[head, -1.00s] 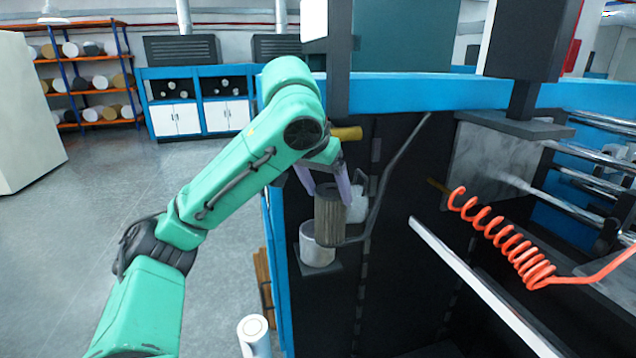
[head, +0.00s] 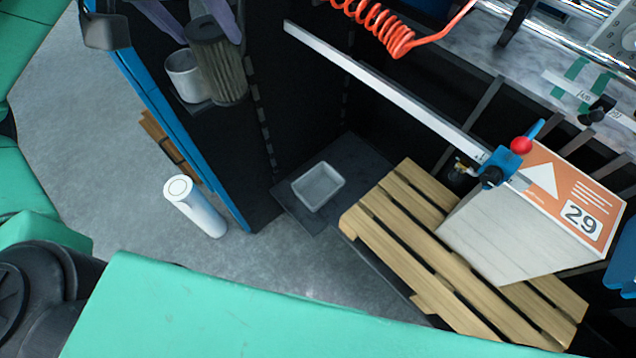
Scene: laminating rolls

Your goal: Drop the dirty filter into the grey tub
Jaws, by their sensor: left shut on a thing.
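The dirty filter (head: 219,72) is a brown-grey pleated cylinder at the upper left of the head view. My left gripper (head: 212,18) has its purple-grey fingers on the filter's top, shut on it. The filter hangs beside a white cup-shaped housing (head: 184,78), overlapping it in the picture. The grey tub (head: 318,186) is a small open rectangular tub, low down on a dark plate, below and to the right of the filter. Its inside looks empty. My right gripper is not in view.
A white cylinder (head: 196,207) stands on the floor to the left. A wooden pallet (head: 400,225) with a large box marked 29 (head: 530,215) lies right of the tub. A pale rail (head: 385,90) and red coiled hose (head: 375,22) cross above.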

